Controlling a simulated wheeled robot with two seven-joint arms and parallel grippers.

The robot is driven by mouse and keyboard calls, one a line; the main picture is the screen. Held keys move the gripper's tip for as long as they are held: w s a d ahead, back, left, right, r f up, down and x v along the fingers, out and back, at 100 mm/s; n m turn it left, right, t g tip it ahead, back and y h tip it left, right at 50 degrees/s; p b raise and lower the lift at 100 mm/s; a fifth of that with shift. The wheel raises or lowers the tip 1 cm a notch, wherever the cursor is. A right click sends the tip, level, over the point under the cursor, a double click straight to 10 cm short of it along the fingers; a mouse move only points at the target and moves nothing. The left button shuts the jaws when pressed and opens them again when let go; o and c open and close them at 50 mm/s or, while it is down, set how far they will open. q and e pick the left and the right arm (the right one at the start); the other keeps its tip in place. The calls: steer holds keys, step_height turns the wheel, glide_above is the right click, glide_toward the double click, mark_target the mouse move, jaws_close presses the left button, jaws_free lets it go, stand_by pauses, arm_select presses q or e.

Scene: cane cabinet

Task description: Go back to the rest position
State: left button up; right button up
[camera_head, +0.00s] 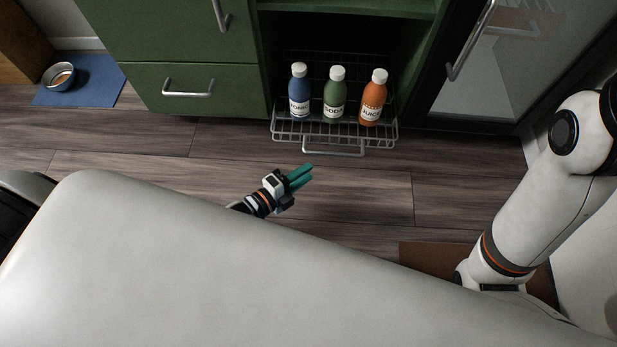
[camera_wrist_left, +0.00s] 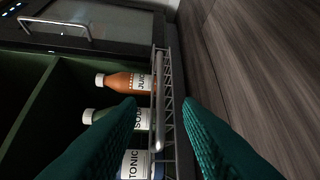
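My left gripper (camera_head: 301,177), with teal fingers, is over the wooden floor in front of the pulled-out wire rack. In the left wrist view its two fingers (camera_wrist_left: 172,125) stand apart with nothing held between them, and the rack's front bar shows beyond them. Most of my left arm's length is hidden in the head view by a large pale part of my body. My right arm (camera_head: 545,195) comes in at the right; its gripper is not in view.
The wire rack (camera_head: 333,136) sticks out from the green cabinet (camera_head: 195,45). It holds a blue tonic bottle (camera_head: 299,88), a green soda bottle (camera_head: 335,93) and an orange juice bottle (camera_head: 373,98), all upright. A blue mat (camera_head: 100,88) with a bowl (camera_head: 59,76) lies at the far left.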

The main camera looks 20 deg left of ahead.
arm_select(q)
steer(key=shift+s+a, duration=0.25)
steer(key=shift+a, duration=0.05)
stand_by(0.4)
